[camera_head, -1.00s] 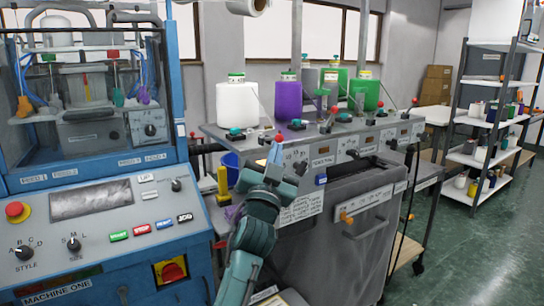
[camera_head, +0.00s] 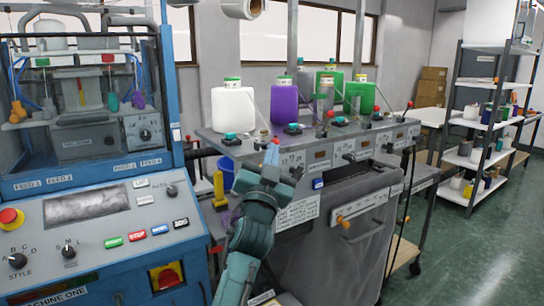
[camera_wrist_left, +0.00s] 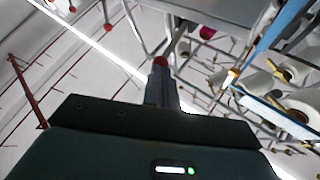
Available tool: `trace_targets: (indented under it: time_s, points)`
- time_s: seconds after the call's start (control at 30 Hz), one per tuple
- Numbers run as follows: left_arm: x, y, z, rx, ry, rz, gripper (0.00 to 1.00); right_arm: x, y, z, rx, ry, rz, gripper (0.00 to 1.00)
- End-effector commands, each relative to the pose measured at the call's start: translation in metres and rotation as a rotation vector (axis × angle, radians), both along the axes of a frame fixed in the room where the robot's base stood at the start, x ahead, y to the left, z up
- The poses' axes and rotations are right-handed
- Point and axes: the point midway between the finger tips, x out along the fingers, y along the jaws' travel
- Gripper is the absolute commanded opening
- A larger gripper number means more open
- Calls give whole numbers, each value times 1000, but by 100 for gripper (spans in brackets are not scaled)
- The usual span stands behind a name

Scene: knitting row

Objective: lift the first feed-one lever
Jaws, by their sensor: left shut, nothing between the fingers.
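A lever with a red ball knob (camera_head: 276,139) stands at the front left edge of the grey bench unit (camera_head: 228,147). I take it as the first feed-one lever; its label is too small to read. My left gripper (camera_head: 272,153) is shut, its blue-grey fingers pointing up just below the knob. In the left wrist view the red knob (camera_wrist_left: 160,61) shows right at the tips of the shut fingers (camera_wrist_left: 161,85). The knob is not between them; I cannot tell whether they touch it. The lever's shaft is mostly hidden. My right gripper is not in view.
More red-knobbed levers (camera_head: 330,114) line the bench to the right. White (camera_head: 233,108), purple (camera_head: 284,101) and green bottles stand behind. A blue control machine (camera_head: 100,215) is close on the left. Open floor (camera_head: 455,250) lies at the right.

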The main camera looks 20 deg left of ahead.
Motion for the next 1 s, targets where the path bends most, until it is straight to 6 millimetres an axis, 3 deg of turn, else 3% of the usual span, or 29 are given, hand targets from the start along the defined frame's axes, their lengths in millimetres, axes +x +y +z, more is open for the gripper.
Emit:
trace_targets:
  time_s: [0.43,0.8,1.0]
  points:
    - [2,2,23,-1,-1,0,0,-1,-2,12,-21,6,1,36]
    - [10,12,51,0,0,0,0,-3,-10,14,-34,47,-26,36]
    - [14,17,57,0,-1,0,0,-4,-13,12,-39,60,-33,36]
